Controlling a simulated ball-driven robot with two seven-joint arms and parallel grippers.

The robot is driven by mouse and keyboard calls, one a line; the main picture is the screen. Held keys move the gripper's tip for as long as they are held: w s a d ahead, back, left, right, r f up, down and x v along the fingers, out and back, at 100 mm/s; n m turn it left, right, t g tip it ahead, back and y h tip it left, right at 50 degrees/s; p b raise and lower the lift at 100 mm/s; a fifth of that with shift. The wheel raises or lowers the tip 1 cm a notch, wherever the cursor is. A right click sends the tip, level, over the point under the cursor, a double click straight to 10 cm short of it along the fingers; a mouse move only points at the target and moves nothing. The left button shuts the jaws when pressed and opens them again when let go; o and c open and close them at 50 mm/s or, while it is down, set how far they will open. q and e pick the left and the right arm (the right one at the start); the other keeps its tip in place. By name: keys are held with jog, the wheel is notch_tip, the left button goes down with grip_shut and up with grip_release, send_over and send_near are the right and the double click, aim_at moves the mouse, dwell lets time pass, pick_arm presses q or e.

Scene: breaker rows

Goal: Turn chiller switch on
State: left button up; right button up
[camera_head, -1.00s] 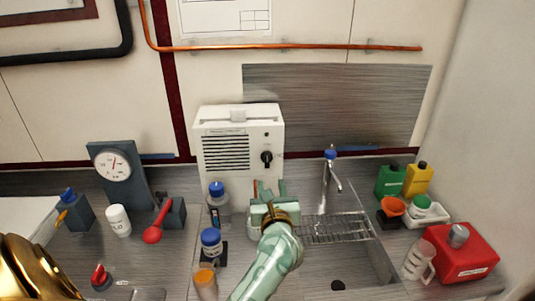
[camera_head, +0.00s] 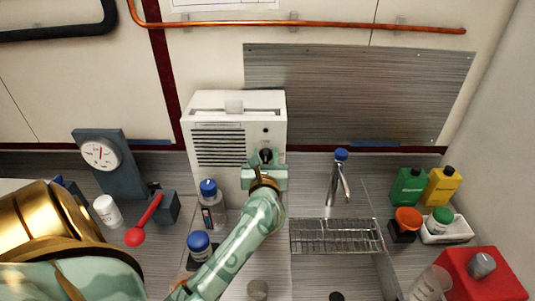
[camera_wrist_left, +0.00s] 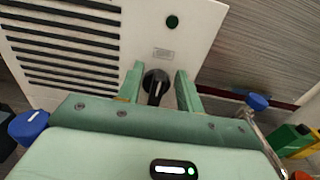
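The chiller (camera_head: 217,148) is a white box with a slotted vent, standing against the back wall. Its black rotary switch (camera_head: 266,155) is on the right side of the front; it also shows in the left wrist view (camera_wrist_left: 155,83), its white mark pointing toward the gripper. A dark green round lamp (camera_wrist_left: 172,21) is above the switch and looks unlit. My left gripper (camera_head: 265,167) is at the chiller front. In the left wrist view its open fingers (camera_wrist_left: 159,86) stand on either side of the switch, with gaps visible. My right gripper is not in view.
A blue-capped bottle (camera_head: 211,208) stands before the chiller, left of my arm. A sink with a wire rack (camera_head: 337,236) and tap (camera_head: 338,180) is to the right.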

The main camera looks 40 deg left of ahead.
pick_arm(q)
jog(key=c, duration=0.6)
grip_shut()
jog(key=m+p, duration=0.2)
jog(key=p, duration=0.1)
jog(key=shift+w+d+r+m, duration=0.15)
jog(key=shift+w+d+m, duration=0.1)
jog(key=shift+m, duration=0.15)
jog(key=m+p, duration=0.2)
jog(key=m, duration=0.1)
jog(key=m+p, duration=0.1)
jog(key=p, duration=0.1)
jog(key=shift+w+d+f+m, duration=0.25)
jog(key=shift+d+m, duration=0.05)
jog(key=shift+d, duration=0.05)
jog(key=shift+w+d+f+m+p, duration=0.1)
jog(key=shift+f+m+p, duration=0.3)
jog(key=shift+m+p, duration=1)
jog(key=shift+w+d+f+m+p, duration=0.15)
jog(key=shift+f+m+p, duration=0.4)
jog(key=shift+m, duration=1.6)
jog(key=shift+w+d+f+m+p, duration=0.1)
jog(key=shift+f+m+p, duration=0.15)
jog(key=shift+m+p, duration=1.2)
jog(key=shift+m+b, duration=0.3)
jog(key=shift+m, duration=0.1)
